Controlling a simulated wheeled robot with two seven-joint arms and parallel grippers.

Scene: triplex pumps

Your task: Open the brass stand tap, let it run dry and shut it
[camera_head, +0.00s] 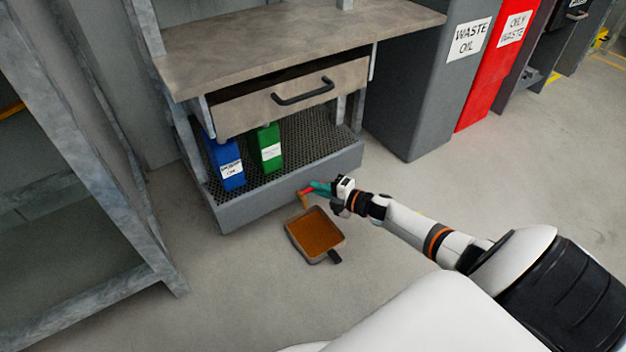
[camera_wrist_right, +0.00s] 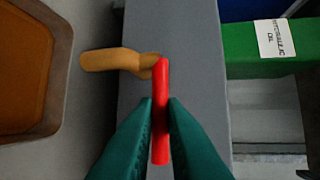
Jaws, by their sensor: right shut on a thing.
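The brass stand tap (camera_head: 303,199) sits at the front face of the grey grated stand (camera_head: 240,211). In the right wrist view the brass spout (camera_wrist_right: 108,60) points left, and the red lever (camera_wrist_right: 162,85) lies upright in the picture. My right gripper (camera_head: 321,188) is at the tap, its teal fingers (camera_wrist_right: 160,125) shut on the red lever from both sides. A square pan (camera_head: 293,240) with orange-brown liquid stands on the floor below the tap. I cannot make out a stream from the spout. My left gripper is out of view.
A blue can (camera_head: 225,163) and a green can (camera_head: 268,148) stand on the grating under a workbench (camera_head: 300,45) with a drawer. Grey and red waste bins (camera_head: 495,65) stand at the right. A metal frame is at the left.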

